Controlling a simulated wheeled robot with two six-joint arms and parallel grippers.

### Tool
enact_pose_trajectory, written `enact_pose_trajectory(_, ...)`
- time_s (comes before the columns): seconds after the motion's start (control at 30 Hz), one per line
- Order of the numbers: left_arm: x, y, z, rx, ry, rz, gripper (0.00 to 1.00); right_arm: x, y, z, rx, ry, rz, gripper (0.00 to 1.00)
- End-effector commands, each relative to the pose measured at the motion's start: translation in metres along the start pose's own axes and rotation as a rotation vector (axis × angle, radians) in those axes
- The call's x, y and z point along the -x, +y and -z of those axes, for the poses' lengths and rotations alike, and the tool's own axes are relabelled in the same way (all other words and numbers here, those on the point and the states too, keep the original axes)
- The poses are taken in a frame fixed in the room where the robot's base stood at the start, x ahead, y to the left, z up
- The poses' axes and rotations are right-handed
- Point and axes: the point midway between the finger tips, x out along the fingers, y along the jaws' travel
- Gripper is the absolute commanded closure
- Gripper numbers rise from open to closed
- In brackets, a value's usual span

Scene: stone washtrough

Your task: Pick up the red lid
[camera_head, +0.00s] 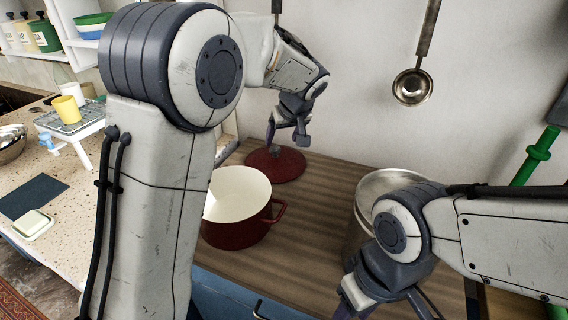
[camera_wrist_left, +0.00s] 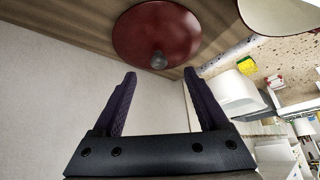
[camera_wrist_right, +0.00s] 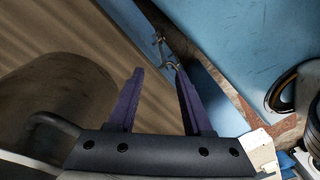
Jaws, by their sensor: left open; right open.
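The red lid (camera_head: 275,165) lies on the brown wooden counter behind the red pot, with a dark round knob at its middle. In the left wrist view the lid (camera_wrist_left: 156,36) and its knob (camera_wrist_left: 158,60) show beyond my fingertips. My left gripper (camera_head: 285,140) is open and empty, close above the lid; it also shows in the left wrist view (camera_wrist_left: 160,75). My right gripper (camera_wrist_right: 158,72) is open and empty, low at the front edge of the counter beside the steel pot. In the head view its fingers are partly cut off by the lower edge.
The open red pot (camera_head: 240,228), cream inside, stands in front of the lid. A steel pot (camera_head: 385,185) stands to the right, partly hidden by my right arm. A ladle (camera_head: 413,86) hangs on the wall. The counter (camera_head: 320,205) is clear between the pots.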

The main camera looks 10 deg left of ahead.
Motion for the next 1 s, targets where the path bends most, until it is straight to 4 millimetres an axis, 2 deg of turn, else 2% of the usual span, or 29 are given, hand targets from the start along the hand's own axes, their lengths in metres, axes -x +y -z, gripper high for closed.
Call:
enact_pose_trajectory(0.1,-0.017,0.001,0.010,0.041,0.022,0.009,0.23,-0.006,0.000,0.000,0.000,0.001,0.000,0.50)
enact_pose_trajectory(0.33,-0.049,0.009,0.009,0.037,0.023,0.004,0.23,-0.005,0.000,0.000,0.000,0.001,0.000,0.50)
enact_pose_trajectory(0.57,-0.066,0.013,0.010,0.033,0.024,0.001,0.23,-0.005,0.000,0.000,0.000,0.001,0.000,0.50)
enact_pose_trajectory(0.8,-0.102,0.012,0.012,0.035,0.022,0.002,0.23,-0.002,0.000,0.000,0.000,0.000,0.000,0.50)
enact_pose_trajectory(1.0,-0.113,0.011,0.013,0.036,0.024,0.000,0.23,-0.002,0.000,0.000,0.000,0.000,0.000,0.50)
